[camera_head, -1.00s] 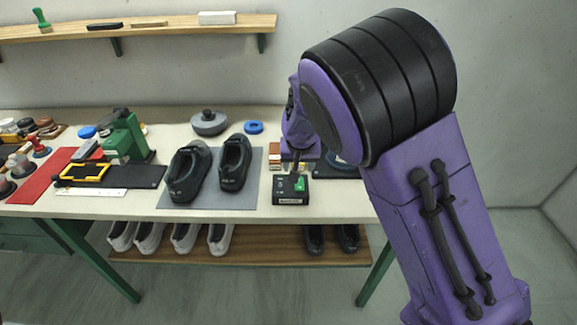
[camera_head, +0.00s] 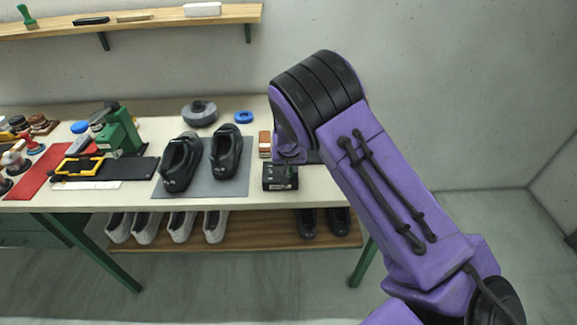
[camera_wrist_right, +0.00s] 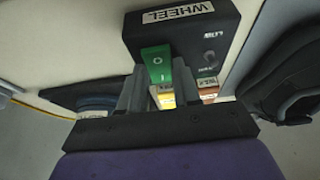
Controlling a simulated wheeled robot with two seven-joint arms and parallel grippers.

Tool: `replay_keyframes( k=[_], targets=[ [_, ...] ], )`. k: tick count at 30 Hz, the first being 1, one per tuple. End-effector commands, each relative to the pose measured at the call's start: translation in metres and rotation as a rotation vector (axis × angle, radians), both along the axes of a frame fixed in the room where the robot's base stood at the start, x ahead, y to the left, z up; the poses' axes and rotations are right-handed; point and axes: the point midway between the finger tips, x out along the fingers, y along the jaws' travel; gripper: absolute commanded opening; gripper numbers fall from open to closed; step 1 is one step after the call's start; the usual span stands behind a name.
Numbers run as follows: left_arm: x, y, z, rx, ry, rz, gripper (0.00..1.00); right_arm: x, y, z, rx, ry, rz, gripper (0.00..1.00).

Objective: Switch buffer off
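A black control box (camera_head: 278,184) sits at the front right of the workbench, partly hidden by my right arm. In the right wrist view the box (camera_wrist_right: 219,22) carries a "WHEEL" label, a green rocker switch (camera_wrist_right: 157,63) marked O and I, and a small dark knob. My right gripper (camera_wrist_right: 157,80) is open, its two grey fingers apart with the switch in line with the gap. I cannot tell whether a finger touches it. In the head view my arm mostly hides this gripper. The buffer itself is not clearly visible. My left gripper is not in view.
Black shoes (camera_head: 226,152) stand on a grey mat (camera_head: 205,187) left of the box. Orange-white blocks (camera_head: 265,143) stand behind the box. A green press (camera_head: 122,130) and red mat (camera_head: 40,172) are further left. More shoes sit on the lower shelf (camera_head: 265,228).

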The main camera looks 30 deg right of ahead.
Motion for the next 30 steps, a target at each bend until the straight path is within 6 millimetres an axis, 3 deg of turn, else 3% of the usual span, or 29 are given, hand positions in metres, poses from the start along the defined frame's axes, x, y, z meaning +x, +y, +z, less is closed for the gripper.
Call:
replay_keyframes(
  k=[24, 25, 26, 27, 30],
  targets=[
    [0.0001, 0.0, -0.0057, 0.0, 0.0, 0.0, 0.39, -0.0034, 0.0017, -0.002, -0.083, -0.137, -0.002, 0.01],
    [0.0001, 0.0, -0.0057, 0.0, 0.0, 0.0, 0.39, -0.0034, 0.0017, -0.002, -0.083, -0.137, -0.002, 0.42],
    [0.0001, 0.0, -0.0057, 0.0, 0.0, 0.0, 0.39, -0.0035, 0.0018, -0.0021, -0.083, -0.137, -0.001, 0.51],
    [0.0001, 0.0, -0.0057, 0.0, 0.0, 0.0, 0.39, -0.0035, 0.0018, -0.0021, -0.083, -0.137, -0.001, 0.57],
    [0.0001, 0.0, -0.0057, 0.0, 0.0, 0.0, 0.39, -0.0036, 0.0019, -0.0021, -0.083, -0.136, -0.001, 0.57]
  ],
)
